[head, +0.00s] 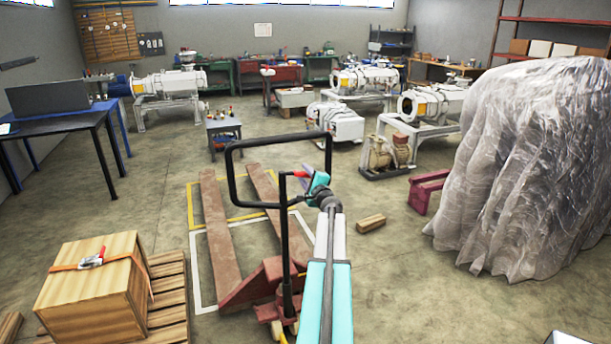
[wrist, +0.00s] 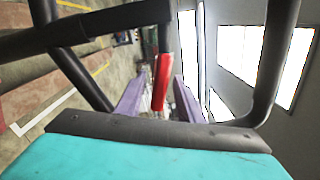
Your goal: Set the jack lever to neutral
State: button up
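The red jack lever (head: 300,174) sticks out to the right from the top of the pallet jack's black handle post (head: 285,230). In the wrist view the red lever (wrist: 162,78) hangs from a black bar and shows between my two purple fingers. My gripper (head: 308,179) is beside the post, inside the handle loop's outline. In the wrist view my gripper (wrist: 161,90) is open, with a gap on each side of the lever. The lever's far end is partly hidden, and I cannot tell its exact setting.
The black handle loop (head: 231,178) surrounds the lever area, and its bars (wrist: 280,60) pass close to my wrist. The rusty forks (head: 215,235) lie on the floor. A wooden crate (head: 90,285) stands at left and a plastic-wrapped load (head: 545,165) at right.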

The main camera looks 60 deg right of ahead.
grip_shut()
